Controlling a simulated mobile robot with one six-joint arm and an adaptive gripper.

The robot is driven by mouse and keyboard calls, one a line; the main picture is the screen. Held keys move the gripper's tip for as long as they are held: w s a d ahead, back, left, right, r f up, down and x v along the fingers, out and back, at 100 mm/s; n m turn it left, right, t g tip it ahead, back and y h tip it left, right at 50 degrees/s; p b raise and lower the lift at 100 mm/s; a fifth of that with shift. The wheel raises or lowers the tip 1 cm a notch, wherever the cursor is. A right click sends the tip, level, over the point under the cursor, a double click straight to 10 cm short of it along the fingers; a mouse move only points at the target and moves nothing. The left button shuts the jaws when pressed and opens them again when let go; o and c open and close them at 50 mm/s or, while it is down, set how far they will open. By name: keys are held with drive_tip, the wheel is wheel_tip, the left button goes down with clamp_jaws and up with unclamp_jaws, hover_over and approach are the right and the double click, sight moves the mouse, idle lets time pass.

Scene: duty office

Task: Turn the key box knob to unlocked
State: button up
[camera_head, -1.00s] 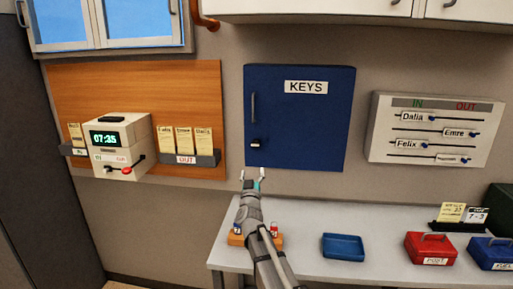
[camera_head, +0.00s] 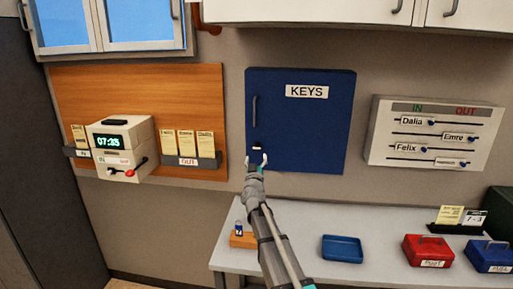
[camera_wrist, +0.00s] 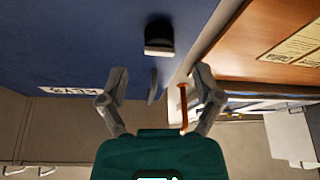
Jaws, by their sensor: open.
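The blue key box (camera_head: 300,125) hangs shut on the wall, with a white KEYS label (camera_head: 307,91) and a vertical handle (camera_head: 254,111) on its left side. Its small dark knob with a pale face (camera_head: 257,148) sits low on the left of the door. In the wrist view the knob (camera_wrist: 159,38) is ahead of the fingers, near the top. My gripper (camera_head: 257,160) is open and empty, just below the knob in the head view. In the wrist view a clear gap lies between the fingertips (camera_wrist: 160,77) and the knob. Which setting the knob points to cannot be read.
A wooden board (camera_head: 140,88) with a time clock (camera_head: 123,148) and card racks is on the left. An IN/OUT slider panel (camera_head: 435,132) hangs on the right.

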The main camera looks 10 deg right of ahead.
sight(256, 149)
drive_tip(key=shift+p+x, duration=0.7)
drive_tip(key=shift+x, duration=1.8)
drive_tip(key=shift+c, duration=0.3)
drive_tip(key=c, duration=1.1)
